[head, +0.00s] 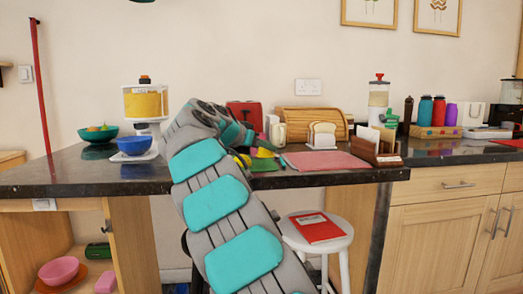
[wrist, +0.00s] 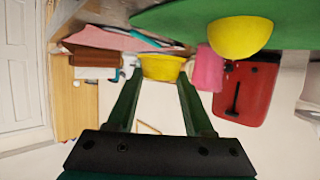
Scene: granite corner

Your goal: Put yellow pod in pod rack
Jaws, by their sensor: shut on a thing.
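In the wrist view, my gripper (wrist: 160,80) has its two dark green fingers closed on a yellow pod (wrist: 162,67), held at the fingertips. A second yellow rounded thing (wrist: 240,38) rests against a green board (wrist: 170,18), with a pink piece (wrist: 208,70) beside it. In the head view, my arm hides most of the gripper. Small yellow things (head: 263,153) show just past the arm, over the green board (head: 262,166). I cannot make out the pod rack with certainty in either view.
A red toaster (head: 244,114), bread box (head: 313,122), toast holder (head: 322,135) and pink mat (head: 326,161) stand around the work area on the dark counter (head: 90,172). A wooden letter holder (head: 377,152) is at the right end. A white stool (head: 341,240) carries a red book (head: 318,228).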

